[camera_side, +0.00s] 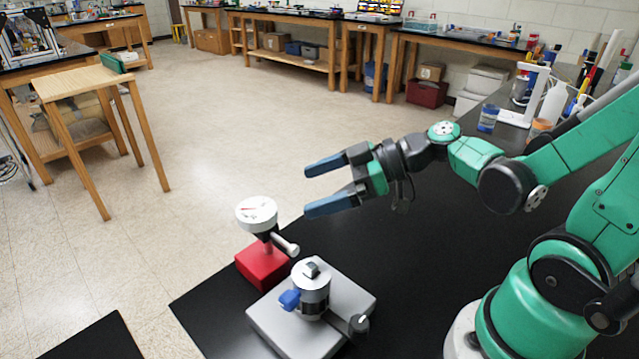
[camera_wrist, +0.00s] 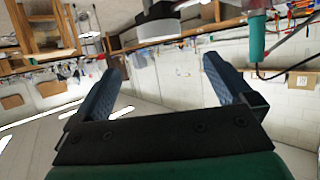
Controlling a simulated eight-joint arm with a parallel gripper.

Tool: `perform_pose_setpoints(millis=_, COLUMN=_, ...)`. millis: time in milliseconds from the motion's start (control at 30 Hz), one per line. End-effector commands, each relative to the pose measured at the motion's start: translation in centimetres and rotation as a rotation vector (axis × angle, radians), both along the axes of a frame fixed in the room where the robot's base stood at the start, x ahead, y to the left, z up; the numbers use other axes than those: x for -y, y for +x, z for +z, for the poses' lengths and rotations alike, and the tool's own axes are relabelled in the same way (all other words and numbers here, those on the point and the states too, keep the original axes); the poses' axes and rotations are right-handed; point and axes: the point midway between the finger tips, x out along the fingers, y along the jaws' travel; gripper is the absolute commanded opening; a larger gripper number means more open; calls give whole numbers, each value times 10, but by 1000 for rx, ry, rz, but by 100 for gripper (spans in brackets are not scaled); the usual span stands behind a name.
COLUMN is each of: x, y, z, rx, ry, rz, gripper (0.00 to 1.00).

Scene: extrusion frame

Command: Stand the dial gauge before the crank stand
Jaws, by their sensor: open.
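The dial gauge (camera_side: 262,264) has a round white face with a red needle, a short stem and a red block base. It stands upright on the black table near its left edge in the side view. The crank stand (camera_side: 268,318) is a grey plate with a metal cylinder, a blue knob and a black-ended crank. It stands just in front and to the right of the gauge; their bases look close together. My gripper (camera_side: 305,190) is open and empty, raised above and to the right of the gauge. Its blue fingers also show apart in the wrist view (camera_wrist: 160,78), where neither object is seen.
The black table (camera_side: 420,250) is clear to the right of the two objects, toward my base. Bottles, cups and a white frame (camera_side: 535,95) stand at its far right. The table's left edge is close to the gauge, with open floor beyond.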

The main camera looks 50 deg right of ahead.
Motion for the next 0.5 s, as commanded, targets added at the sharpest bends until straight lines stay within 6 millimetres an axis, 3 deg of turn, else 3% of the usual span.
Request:
perform_pose_setpoints(millis=300, x=11, y=-13, z=4, rx=-37, ry=-6, rz=-9, gripper=100)
perform_pose_setpoints(millis=500, x=9, y=-18, z=-19, rx=-377, ry=-88, rz=-184, gripper=100)
